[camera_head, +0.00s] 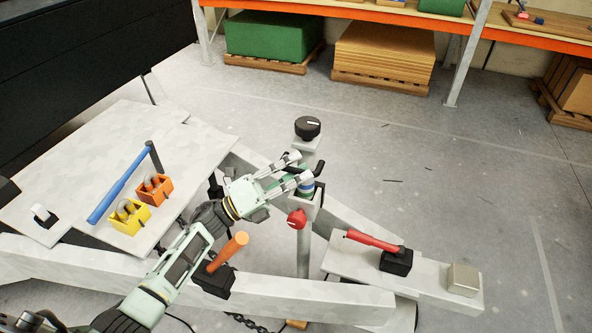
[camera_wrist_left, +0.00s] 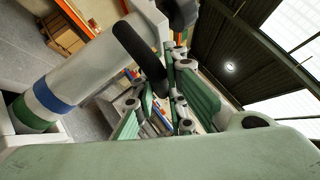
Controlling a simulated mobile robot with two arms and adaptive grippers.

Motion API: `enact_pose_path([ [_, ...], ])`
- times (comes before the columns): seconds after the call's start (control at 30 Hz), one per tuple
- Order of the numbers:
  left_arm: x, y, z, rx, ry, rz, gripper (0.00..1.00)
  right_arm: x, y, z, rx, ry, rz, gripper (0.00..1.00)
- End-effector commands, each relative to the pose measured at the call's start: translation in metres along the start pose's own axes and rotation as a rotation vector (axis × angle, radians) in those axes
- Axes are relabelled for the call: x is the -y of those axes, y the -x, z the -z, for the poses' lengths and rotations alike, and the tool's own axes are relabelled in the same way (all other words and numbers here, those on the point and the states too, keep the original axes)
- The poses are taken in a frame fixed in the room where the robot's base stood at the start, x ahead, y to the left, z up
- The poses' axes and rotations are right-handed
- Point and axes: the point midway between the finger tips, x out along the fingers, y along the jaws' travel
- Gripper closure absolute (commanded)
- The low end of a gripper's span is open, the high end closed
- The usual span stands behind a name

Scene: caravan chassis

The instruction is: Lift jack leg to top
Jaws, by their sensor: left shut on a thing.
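The jack leg (camera_head: 304,245) is a light grey upright post on the chassis, with a black knob (camera_head: 307,127) on top and green and blue bands below it. A red knob (camera_head: 296,218) sits lower on its collar, and black handles stick out near the bands. My left gripper (camera_head: 294,172) is at the banded part. In the left wrist view, a black handle (camera_wrist_left: 138,47) reaches between the fingers (camera_wrist_left: 158,105), which are shut on it; the blue band (camera_wrist_left: 53,92) shows at left. The fingers partly hide the grip. My right gripper is not in view.
The chassis plate at left holds a blue-handled tool (camera_head: 120,184), a yellow box (camera_head: 130,217) and an orange box (camera_head: 153,190). An orange lever (camera_head: 228,250) stands near my left forearm. A red handle (camera_head: 371,240) lies on the drawbar at right. Open floor lies behind.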

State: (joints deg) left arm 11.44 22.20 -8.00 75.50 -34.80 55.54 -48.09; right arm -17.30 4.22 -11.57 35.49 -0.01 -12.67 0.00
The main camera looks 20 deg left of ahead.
Motion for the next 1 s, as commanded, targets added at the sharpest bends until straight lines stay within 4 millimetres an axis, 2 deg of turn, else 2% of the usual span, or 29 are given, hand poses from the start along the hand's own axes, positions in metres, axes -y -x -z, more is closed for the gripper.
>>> enact_pose_path([
  [0.3,0.000,0.000,0.000,0.000,-0.003,-0.003,1.00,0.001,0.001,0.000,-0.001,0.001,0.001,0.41],
  [0.43,0.009,-0.004,-0.005,-0.001,-0.005,-0.002,1.00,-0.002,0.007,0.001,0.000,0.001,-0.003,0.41],
  [0.57,0.033,-0.014,-0.016,0.000,-0.009,0.004,1.00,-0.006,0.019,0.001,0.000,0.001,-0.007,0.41],
  [0.8,0.085,-0.038,-0.041,0.005,-0.012,0.010,1.00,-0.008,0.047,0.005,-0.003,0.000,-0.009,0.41],
  [1.0,0.116,-0.052,-0.056,0.006,-0.011,0.010,1.00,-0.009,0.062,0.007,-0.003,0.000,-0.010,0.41],
])
